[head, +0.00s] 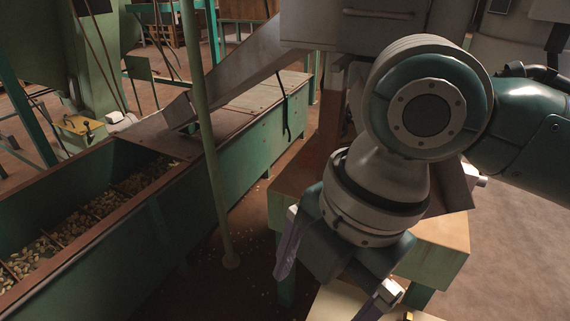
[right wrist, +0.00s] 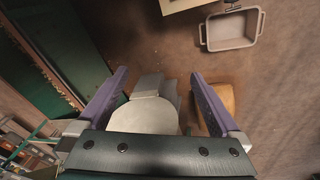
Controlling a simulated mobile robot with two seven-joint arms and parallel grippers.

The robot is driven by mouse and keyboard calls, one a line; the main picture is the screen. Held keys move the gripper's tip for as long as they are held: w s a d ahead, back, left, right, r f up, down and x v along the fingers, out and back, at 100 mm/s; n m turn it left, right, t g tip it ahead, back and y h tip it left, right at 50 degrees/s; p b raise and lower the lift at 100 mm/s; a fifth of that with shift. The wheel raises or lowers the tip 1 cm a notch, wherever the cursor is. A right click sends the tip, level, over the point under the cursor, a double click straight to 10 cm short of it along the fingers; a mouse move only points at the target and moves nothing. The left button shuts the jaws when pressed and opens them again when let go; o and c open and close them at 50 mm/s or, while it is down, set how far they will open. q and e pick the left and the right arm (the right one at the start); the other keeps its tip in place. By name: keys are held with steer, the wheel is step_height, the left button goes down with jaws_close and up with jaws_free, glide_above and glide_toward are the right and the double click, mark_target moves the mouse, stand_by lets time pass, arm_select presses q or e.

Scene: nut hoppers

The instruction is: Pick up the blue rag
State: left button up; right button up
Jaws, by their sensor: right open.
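I see no blue rag in either view. My right gripper (head: 325,292) hangs from my arm on the right of the head view, pointing down in front of a low wooden-topped stand. It also shows in the right wrist view (right wrist: 160,76), with its two purple fingers wide apart and nothing held between them. Below the fingers are a grey rounded object (right wrist: 145,115) and an orange-tan surface (right wrist: 228,98); I cannot tell whether they are near the fingers. My arm hides much of the right side of the head view. My left gripper is not in view.
A long green hopper (head: 150,225) with nuts in its compartments runs along the left. A thin green post (head: 207,140) stands before it. The wooden-topped stand (head: 445,240) is behind my right gripper. A grey two-handled tub (right wrist: 231,30) sits on open brown floor.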

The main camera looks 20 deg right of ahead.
steer(key=w+d+f+n+b, duration=0.1)
steer(key=d+f+b, duration=0.2)
steer(key=f+b, duration=0.7)
steer(key=w+d+f+n+h+b, duration=0.1)
steer(key=w+d+f+n+b, duration=0.1)
steer(key=f+b, duration=0.9)
steer(key=w+d+f+n+g+h+b, duration=0.1)
steer(key=d+f+b, duration=0.3)
steer(key=f+b, duration=0.6)
steer(key=shift+w+d+f+n+b, duration=0.15)
steer(key=shift+w+f+n, duration=0.1)
steer(key=shift+f, duration=0.4)
steer(key=shift+w+a+f+n+b, duration=0.15)
steer(key=shift+w+f, duration=0.1)
steer(key=shift+f, duration=0.35)
steer(key=f+b, duration=0.4)
steer(key=shift+d+f+b, duration=0.4)
steer(key=shift+r, duration=0.15)
steer(key=shift+c, duration=0.2)
steer(key=c, duration=1.1)
